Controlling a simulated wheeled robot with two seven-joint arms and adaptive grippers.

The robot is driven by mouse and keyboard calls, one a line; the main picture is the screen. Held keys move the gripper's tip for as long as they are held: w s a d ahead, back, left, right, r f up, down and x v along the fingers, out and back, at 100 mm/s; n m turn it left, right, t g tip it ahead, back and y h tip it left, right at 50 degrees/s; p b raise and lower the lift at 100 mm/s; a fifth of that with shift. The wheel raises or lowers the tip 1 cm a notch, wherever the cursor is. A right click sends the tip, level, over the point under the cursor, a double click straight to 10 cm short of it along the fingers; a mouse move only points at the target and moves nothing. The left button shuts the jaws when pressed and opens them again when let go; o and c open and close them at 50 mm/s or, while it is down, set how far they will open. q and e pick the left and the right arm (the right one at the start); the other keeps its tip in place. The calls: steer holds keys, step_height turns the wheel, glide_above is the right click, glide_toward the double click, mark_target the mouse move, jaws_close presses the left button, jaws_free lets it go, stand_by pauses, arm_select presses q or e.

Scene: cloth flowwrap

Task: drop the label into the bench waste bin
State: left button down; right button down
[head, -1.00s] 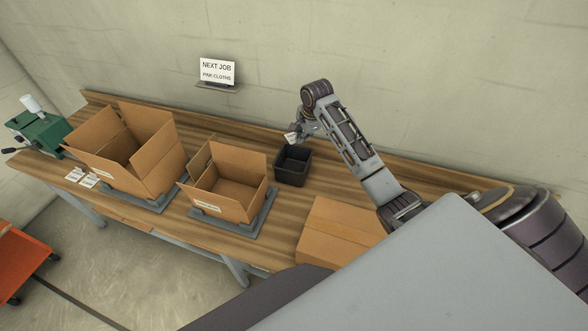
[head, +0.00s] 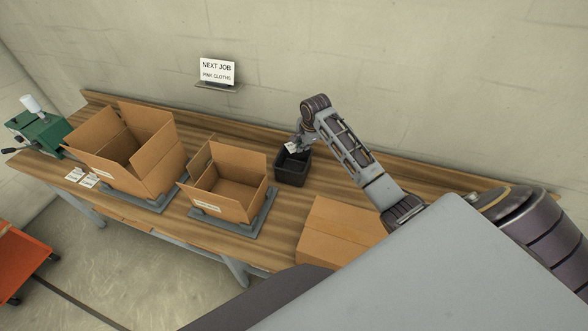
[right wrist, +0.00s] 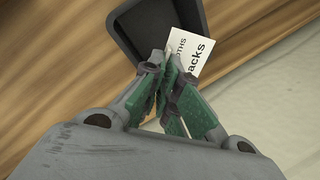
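The label (head: 291,147) is a small white card with dark print. My right gripper (head: 297,141) is shut on it above the black waste bin (head: 291,174), near the bin's back rim. In the right wrist view the label (right wrist: 190,50) sticks out from the green-padded fingertips of the right gripper (right wrist: 168,68). There it overlaps the right wall of the bin (right wrist: 128,22); its lower part is hidden by the fingers. My left gripper is not in view.
Two open cardboard boxes (head: 158,171) (head: 258,203) stand on grey platforms left of the bin. A closed carton (head: 335,233) lies at the right front. White labels (head: 76,174) lie on the bench's left. The wall is close behind.

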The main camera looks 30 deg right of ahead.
steer(key=shift+f, duration=0.6)
steer(key=c, duration=1.6)
jaws_free()
steer(key=shift+o, duration=0.2)
steer(key=v, duration=1.2)
steer(key=shift+s+a+f, duration=0.1)
